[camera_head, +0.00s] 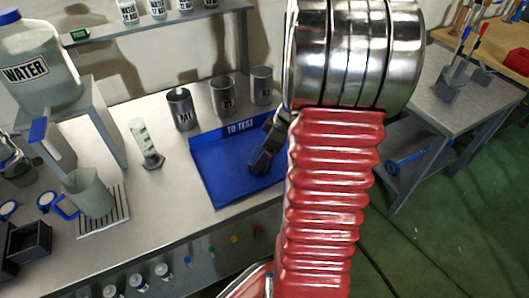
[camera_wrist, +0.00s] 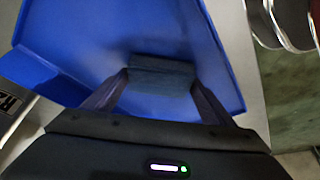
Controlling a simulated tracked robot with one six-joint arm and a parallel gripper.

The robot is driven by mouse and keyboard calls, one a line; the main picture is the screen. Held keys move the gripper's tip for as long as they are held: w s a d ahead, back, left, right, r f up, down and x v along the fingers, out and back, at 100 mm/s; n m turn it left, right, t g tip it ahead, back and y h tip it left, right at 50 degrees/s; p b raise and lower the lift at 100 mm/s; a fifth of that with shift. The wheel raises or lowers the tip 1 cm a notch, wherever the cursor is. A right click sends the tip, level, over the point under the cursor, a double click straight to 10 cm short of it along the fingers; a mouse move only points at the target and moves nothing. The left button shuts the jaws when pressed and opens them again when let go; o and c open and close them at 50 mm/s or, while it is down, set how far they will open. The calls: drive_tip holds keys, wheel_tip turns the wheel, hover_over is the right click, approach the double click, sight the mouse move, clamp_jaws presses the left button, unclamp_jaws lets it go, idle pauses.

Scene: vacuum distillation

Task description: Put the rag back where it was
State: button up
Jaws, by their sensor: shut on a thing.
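My gripper (camera_wrist: 159,86) is shut on a dark blue folded rag (camera_wrist: 160,70), held between the two fingertips. In the head view my gripper (camera_head: 265,150) is over the right part of the blue tray (camera_head: 215,181) marked "TO TEST", partly hidden behind my arm. I cannot clearly tell the rag from the gripper there. In the wrist view the blue tray (camera_wrist: 85,30) lies behind the rag. Whether the rag touches the tray floor I cannot tell.
Metal cups (camera_head: 182,108) stand behind the tray. A measuring cylinder (camera_head: 147,145) and a jug (camera_head: 89,193) on a drip grate stand to the left. A water container (camera_head: 38,65) sits on a raised stand. A grey side table (camera_head: 447,109) is at the right.

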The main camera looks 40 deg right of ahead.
drive_tip(key=shift+f, duration=0.1)
drive_tip(key=o, duration=1)
drive_tip(key=v, duration=1.2)
